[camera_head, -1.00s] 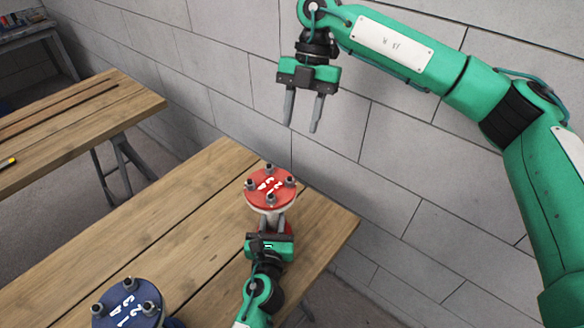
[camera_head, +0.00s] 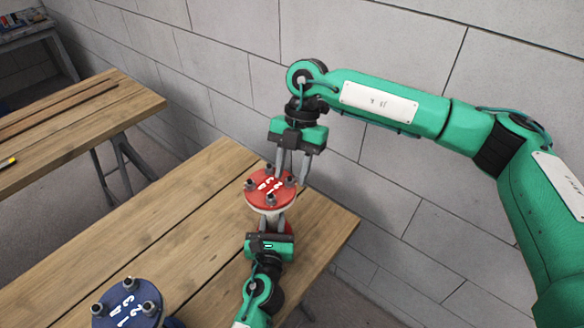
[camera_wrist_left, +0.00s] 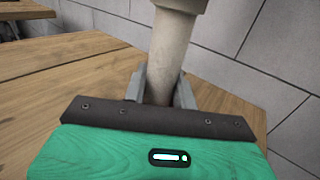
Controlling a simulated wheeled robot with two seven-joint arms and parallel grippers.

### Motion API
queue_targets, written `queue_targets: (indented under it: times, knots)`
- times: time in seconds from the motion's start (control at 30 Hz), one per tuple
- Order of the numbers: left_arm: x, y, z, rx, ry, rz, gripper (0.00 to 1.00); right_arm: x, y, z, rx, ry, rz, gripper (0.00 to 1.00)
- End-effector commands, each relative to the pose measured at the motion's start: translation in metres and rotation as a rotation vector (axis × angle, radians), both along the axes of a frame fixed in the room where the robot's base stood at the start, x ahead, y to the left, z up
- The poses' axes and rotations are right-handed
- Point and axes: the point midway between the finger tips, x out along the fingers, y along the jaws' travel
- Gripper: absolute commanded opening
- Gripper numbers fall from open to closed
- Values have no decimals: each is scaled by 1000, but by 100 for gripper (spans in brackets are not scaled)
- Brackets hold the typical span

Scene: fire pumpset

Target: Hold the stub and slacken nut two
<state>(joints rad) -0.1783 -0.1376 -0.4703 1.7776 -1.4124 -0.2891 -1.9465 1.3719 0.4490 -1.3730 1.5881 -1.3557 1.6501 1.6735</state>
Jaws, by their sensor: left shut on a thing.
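The red-topped stub (camera_head: 258,202) stands upright near the right end of the wooden bench, with numbers and several nuts on its round red flange. My left gripper (camera_head: 269,226) is shut on its pale neck below the flange; the left wrist view shows the neck (camera_wrist_left: 172,50) between the fingers. My right gripper (camera_head: 292,180) points down over the flange's right side. Its fingers are apart, either side of the right-hand nut (camera_head: 290,181) as seen from the head; contact is unclear. The painted numbers are too small to match surely to each nut.
A blue-topped stub (camera_head: 128,306) with similar nuts stands on the bench (camera_head: 150,228) at lower left. A block wall (camera_head: 400,170) rises close behind the bench. Another bench (camera_head: 75,128) is at left. The bench between the stubs is clear.

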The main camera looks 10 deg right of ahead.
Motion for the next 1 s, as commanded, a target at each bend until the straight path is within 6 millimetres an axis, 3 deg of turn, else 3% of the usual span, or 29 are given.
queue_targets:
  times: [0.27, 0.47, 0.77, 1.0]
  knots:
    - [0, 0, -1, 0, 2, 0, 0, 0, 0, -1, 0, 0, 0, 37]
    - [0, 0, -1, 0, 2, 0, 0, 0, 0, -1, 1, 0, 0, 0]
    - [0, 0, -1, 0, 2, 0, 0, 0, 1, 0, 1, -2, 24, 0]
    - [0, 0, -1, 0, 2, 0, 0, 1, 2, 0, 1, -3, 140, 0]
